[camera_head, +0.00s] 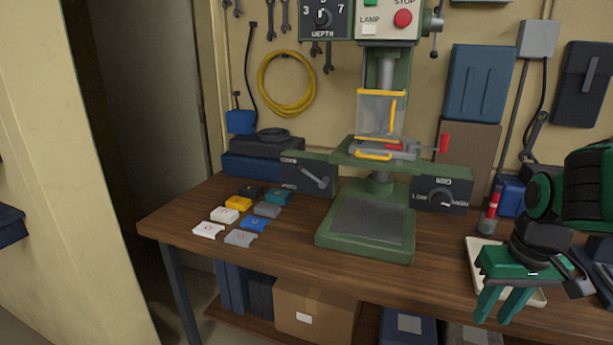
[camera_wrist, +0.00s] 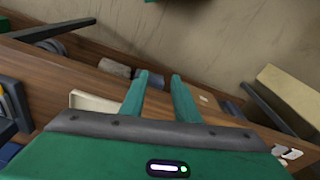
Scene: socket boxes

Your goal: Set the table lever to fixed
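The table lever (camera_head: 314,178) is a light grey handle on a dark panel (camera_head: 291,180) at the left of the green drill press table. It slants down to the right. The panel has small lettering near its top and bottom left, too small to read surely. My green gripper (camera_head: 491,320) is at the far right in the head view, in front of the white tray and well away from the lever. Its fingers point down, apart and empty. In the wrist view the two fingertips (camera_wrist: 159,74) also stand apart with nothing between them. The lever is not recognisable there.
The green drill press (camera_head: 379,160) stands mid-bench with a guard, a red-knobbed handle (camera_head: 444,143) and a right dial panel (camera_head: 441,196). Several coloured blocks (camera_head: 240,210) lie front left.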

